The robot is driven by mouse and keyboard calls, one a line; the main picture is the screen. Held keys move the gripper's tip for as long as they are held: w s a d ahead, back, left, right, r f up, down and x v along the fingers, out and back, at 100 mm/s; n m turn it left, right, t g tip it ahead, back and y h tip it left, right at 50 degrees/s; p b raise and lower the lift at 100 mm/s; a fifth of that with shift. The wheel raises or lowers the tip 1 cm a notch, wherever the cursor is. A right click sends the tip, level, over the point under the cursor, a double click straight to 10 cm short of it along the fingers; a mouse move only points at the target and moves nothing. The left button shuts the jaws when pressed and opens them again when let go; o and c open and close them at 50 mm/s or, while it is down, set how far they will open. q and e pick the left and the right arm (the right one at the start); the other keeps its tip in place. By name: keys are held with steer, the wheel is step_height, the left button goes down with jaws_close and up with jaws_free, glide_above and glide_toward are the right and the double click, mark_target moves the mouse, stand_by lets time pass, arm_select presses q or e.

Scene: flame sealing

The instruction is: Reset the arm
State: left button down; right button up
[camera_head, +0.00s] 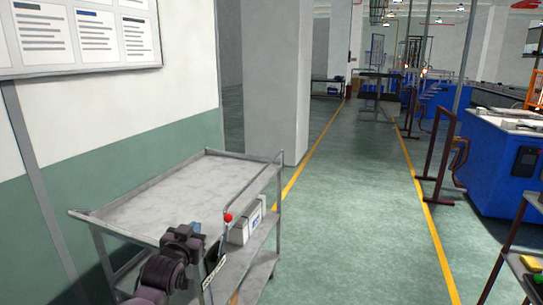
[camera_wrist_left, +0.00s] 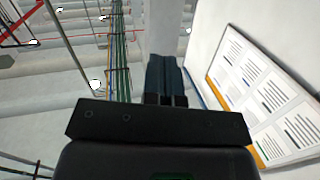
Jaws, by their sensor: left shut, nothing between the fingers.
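My left arm rises from the bottom of the head view in front of the metal cart. My left gripper (camera_head: 196,228) is at its upper end, seen small against the cart's near edge. In the left wrist view the dark fingers of the left gripper (camera_wrist_left: 166,72) are together, with nothing between them. That view faces upward, toward the ceiling and a wall board. My right gripper is in neither view.
The grey cart (camera_head: 180,195) has a bare top. A white box (camera_head: 247,222) is on its lower level, and a red knob (camera_head: 228,217) shows beside it. A wall board (camera_head: 80,35) hangs at left. Green floor (camera_head: 345,190) is clear; blue machines (camera_head: 500,165) stand at right.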

arm_select(q)
steer(key=s+a+f+g, duration=0.1)
steer(key=s+a+f, duration=0.1)
steer(key=s+f, duration=0.6)
steer(key=s+a+f+n+g+y, duration=0.1)
steer(key=s+a+f+g, duration=0.1)
steer(key=s+f, duration=0.7)
steer(key=s+a+f+n+g+y, duration=0.1)
steer(key=s+f, duration=0.8)
steer(key=s, duration=1)
steer(key=a+g, duration=0.1)
steer(key=a, duration=0.1)
steer(key=shift+s+a+f, duration=0.2)
steer(key=shift+s+a, duration=0.05)
steer(key=shift+a, duration=0.15)
